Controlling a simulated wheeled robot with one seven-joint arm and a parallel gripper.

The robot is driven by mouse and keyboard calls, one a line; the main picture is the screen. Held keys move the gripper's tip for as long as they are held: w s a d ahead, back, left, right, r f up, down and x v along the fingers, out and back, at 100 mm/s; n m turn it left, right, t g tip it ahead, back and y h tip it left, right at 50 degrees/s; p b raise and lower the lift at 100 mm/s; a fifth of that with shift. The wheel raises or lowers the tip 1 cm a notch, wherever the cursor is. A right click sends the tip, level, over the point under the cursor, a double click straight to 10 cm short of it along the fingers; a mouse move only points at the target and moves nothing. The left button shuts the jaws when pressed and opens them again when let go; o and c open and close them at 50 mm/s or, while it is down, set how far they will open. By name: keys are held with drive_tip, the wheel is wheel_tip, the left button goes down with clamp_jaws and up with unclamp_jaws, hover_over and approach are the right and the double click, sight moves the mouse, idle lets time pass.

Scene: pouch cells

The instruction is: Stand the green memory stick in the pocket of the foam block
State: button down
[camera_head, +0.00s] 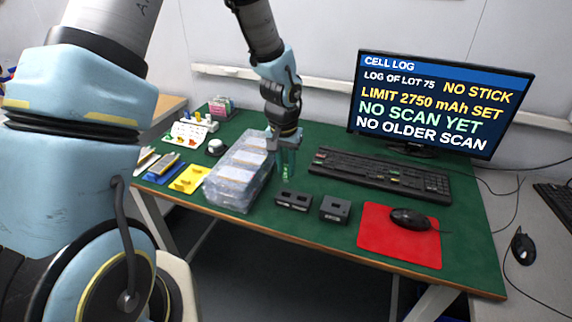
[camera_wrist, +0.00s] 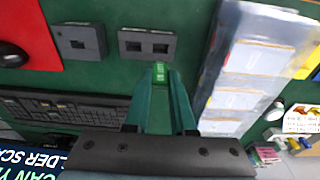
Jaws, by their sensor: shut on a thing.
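My gripper (camera_head: 286,165) hangs over the green mat, right of the clear plastic boxes and behind two small dark blocks. In the wrist view its fingers (camera_wrist: 160,88) are shut on the green memory stick (camera_wrist: 160,73), whose end with pale lettering shows at the fingertips. The other dark block (camera_head: 335,208) has one small opening and also shows in the wrist view (camera_wrist: 80,43). I cannot tell which is the foam block. Both pockets look empty.
Clear boxes (camera_head: 234,186) stand close left of my gripper. A keyboard (camera_head: 380,174) and monitor (camera_head: 440,100) are to the right. A red pad (camera_head: 372,240) with a mouse (camera_head: 410,219) lies at the front right. Yellow (camera_head: 190,178) and blue trays are far left.

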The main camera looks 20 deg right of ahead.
sight(286, 179)
drive_tip(key=shift+f+b, duration=2.4)
drive_tip(key=shift+f, duration=0.85)
drive_tip(key=c, duration=0.7)
unclamp_jaws()
wheel_tip(286, 179, up, 11)
drive_tip(key=b, duration=0.2)
drive_tip(key=s+a+n, duration=0.1)
drive_tip(key=a+n, duration=0.1)
drive_tip(key=a, duration=0.8)
drive_tip(key=s+a+r+n, duration=0.1)
drive_tip(key=a+n, duration=0.2)
drive_tip(key=a, duration=0.7)
drive_tip(key=s+a+r+n, duration=0.1)
drive_tip(key=s+a+n, duration=0.1)
drive_tip(key=a, duration=0.8)
drive_tip(key=shift+t+y, duration=0.3)
drive_tip(key=shift+y, duration=0.1)
